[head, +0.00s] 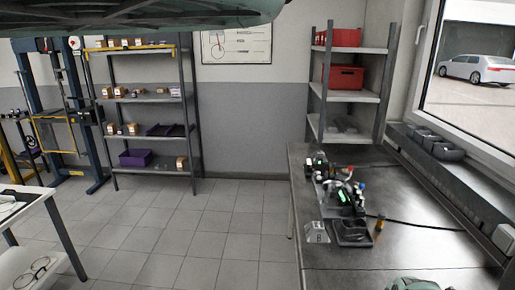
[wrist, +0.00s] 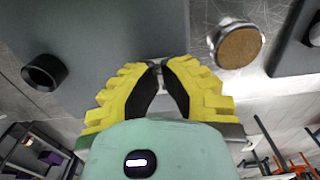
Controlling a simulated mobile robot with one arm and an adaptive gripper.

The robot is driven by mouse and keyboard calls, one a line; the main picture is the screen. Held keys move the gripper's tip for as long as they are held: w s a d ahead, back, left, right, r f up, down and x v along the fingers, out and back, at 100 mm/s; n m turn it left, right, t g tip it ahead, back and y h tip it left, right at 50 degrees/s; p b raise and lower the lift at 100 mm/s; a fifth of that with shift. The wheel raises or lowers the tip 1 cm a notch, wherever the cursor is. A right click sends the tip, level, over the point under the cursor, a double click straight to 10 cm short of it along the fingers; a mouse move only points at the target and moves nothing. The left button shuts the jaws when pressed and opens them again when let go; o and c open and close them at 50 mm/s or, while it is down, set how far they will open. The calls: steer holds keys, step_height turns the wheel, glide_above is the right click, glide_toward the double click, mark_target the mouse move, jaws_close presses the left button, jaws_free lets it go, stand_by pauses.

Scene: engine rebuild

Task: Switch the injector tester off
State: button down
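A cluster of small devices stands on the dark workbench at the right of the head view. One unit (head: 345,197) shows a bright green light or display and has red and blue parts on top; it may be the injector tester, but its switch is too small to make out. In the wrist view, my gripper (wrist: 158,67) has yellow ribbed fingers with dark pads. Its tips come together with nothing visible between them. A dark grey surface (wrist: 95,45) with a black ring-like part (wrist: 45,70) lies beyond the fingers. Whether this belongs to the tester is unclear.
The workbench (head: 390,254) also holds a black tray (head: 352,238) and a small amber bottle (head: 380,223). Black bins (head: 440,148) line the window ledge. In the wrist view, a metal cylinder with a brown face (wrist: 238,47) is right of the fingertips. Tiled floor (head: 200,235) is clear.

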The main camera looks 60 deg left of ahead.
steer(key=shift+f+b, duration=0.3)
steer(key=shift+r, duration=0.15)
steer(key=shift+r+p, duration=1.35)
steer(key=shift+r, duration=2.05)
